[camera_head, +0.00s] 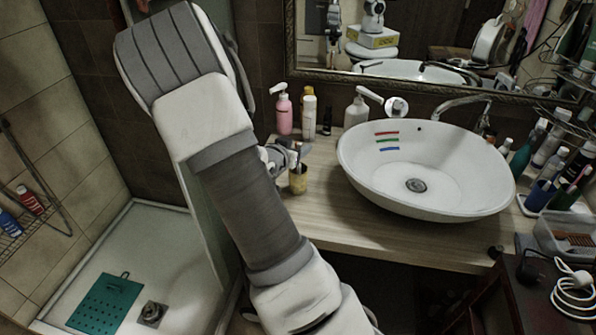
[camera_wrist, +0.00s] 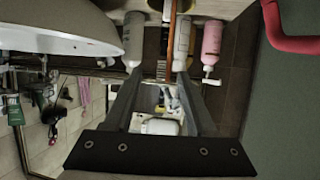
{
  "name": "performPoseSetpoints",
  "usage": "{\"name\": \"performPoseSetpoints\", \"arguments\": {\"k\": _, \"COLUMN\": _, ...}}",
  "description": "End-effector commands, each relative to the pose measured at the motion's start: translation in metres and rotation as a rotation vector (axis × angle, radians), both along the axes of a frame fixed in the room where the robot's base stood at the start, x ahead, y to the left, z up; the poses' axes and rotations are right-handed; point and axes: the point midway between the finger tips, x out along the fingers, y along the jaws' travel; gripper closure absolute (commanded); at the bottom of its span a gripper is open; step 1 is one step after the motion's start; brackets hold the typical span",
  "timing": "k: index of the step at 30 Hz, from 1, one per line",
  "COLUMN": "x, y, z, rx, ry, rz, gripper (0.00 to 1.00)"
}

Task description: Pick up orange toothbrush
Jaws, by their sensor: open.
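A thin orange strip that looks like the orange toothbrush (camera_wrist: 172,28) runs down from the top of the wrist view. Its lower end lies just ahead of the gap between my fingers. My gripper (camera_wrist: 158,76) is open, one finger on each side of the gap, with nothing clearly held. In the head view my gripper (camera_head: 287,156) is just above and beside a small yellow cup (camera_head: 298,181) on the counter. The toothbrush cannot be made out there, as my gripper and arm cover that spot.
A white basin (camera_head: 365,172) stands right of the cup on the wooden counter (camera_head: 325,220). A pink pump bottle (camera_head: 284,113), a pale bottle (camera_head: 309,116) and a white pump bottle (camera_head: 356,112) stand behind. A glass shower panel is at the left.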

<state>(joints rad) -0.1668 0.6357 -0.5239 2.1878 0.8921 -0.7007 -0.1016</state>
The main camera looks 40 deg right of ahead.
Motion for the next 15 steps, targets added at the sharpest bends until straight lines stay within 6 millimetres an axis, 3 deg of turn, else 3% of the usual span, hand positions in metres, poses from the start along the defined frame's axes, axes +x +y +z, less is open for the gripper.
{"name": "performPoseSetpoints", "arguments": {"k": 15, "x": 0.028, "y": -0.04, "z": -0.022, "rx": 0.0, "ry": -0.001, "rz": 0.0, "gripper": 0.44}}
